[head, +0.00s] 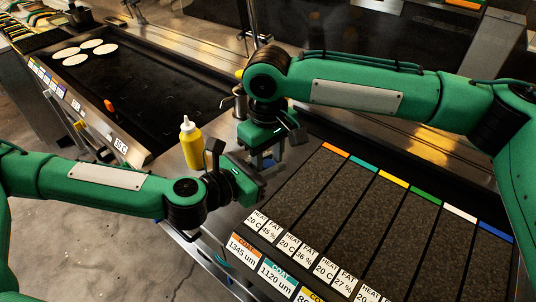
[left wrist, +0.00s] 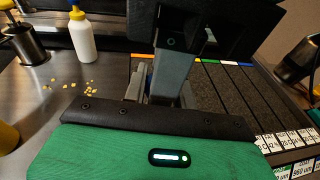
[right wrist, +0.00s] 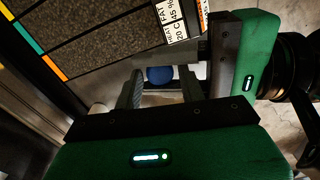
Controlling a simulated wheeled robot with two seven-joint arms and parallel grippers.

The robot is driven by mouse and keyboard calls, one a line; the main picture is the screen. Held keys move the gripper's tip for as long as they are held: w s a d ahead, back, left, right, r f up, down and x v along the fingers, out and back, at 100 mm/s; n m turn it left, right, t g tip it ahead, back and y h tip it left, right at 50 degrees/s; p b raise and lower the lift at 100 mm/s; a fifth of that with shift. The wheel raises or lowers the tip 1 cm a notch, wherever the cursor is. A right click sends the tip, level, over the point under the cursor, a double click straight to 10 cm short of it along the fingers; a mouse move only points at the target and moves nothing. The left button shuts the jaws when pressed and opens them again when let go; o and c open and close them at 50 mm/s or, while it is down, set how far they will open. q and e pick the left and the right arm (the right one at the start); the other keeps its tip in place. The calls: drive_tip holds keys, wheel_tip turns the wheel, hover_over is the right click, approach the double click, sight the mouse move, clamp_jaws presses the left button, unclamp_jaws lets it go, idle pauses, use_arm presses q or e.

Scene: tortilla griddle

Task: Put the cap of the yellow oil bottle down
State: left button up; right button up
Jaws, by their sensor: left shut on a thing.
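The yellow oil bottle (head: 192,148) stands upright on the steel counter, with a white nozzle on top. A yellow edge (left wrist: 6,138) at the lower left of the left wrist view looks like its body. My left gripper (head: 262,176) is right of the bottle and shut, its fingertips close to my right gripper (head: 268,158). A small blue round cap (right wrist: 160,75) shows in the right wrist view where the two grippers meet. It seems to be held by the left gripper. The right gripper's fingers stand apart on either side of it.
A black griddle (head: 130,90) with several pale tortillas (head: 75,60) lies at the back left. Dark strips (head: 350,210) with coloured ends fill the right. A white bottle with a yellow top (left wrist: 82,38) stands near a metal container (left wrist: 24,44). Yellow crumbs (left wrist: 75,88) lie on the counter.

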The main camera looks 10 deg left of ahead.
drive_tip(key=c, duration=0.7)
use_arm(q)
drive_tip(key=o, duration=1.1)
